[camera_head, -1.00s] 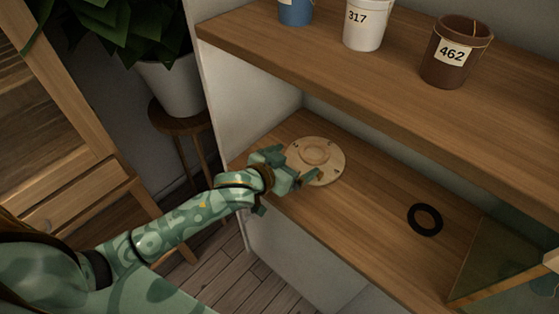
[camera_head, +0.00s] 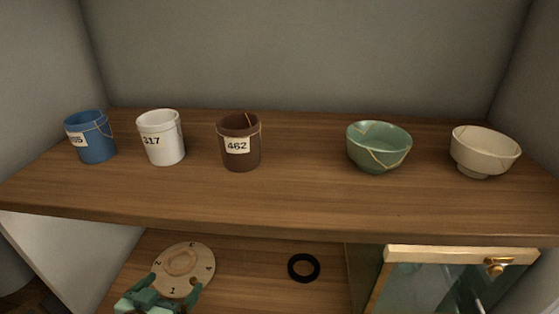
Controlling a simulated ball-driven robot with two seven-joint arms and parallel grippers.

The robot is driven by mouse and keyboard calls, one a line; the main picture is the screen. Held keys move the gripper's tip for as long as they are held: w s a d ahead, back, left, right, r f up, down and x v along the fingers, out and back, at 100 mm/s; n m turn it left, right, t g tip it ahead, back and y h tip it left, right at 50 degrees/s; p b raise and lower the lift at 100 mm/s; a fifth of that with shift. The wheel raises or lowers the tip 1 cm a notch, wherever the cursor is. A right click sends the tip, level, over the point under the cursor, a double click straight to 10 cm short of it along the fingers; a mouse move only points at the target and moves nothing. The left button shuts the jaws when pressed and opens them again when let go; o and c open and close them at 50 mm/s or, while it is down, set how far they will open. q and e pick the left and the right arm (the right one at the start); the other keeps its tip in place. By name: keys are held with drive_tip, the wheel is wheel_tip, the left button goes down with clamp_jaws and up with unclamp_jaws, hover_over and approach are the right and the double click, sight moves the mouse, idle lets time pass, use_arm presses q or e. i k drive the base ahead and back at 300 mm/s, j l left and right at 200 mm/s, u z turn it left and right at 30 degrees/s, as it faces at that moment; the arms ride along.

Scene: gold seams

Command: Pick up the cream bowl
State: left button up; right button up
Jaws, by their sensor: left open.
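The cream bowl (camera_head: 484,152) stands upright at the right end of the upper shelf, with a thin gold seam on its side. My left gripper (camera_head: 172,297) is open at the lower left of the view, by the near edge of a round numbered wooden disc (camera_head: 201,256) on the lower shelf. It is far from the cream bowl, below and to its left. I cannot tell whether it touches the disc. My right gripper is out of view.
A green bowl (camera_head: 378,148) stands left of the cream bowl. Brown (camera_head: 240,142), white (camera_head: 161,138) and blue (camera_head: 91,137) cups line the upper shelf (camera_head: 300,205). Below are a black ring (camera_head: 303,268) and a glass-fronted cabinet with a wooden frame (camera_head: 440,254).

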sight(479, 153)
drive_tip(key=j+z, duration=0.1)
drive_tip(key=z, duration=1.15)
drive_tip(key=k+l, duration=0.05)
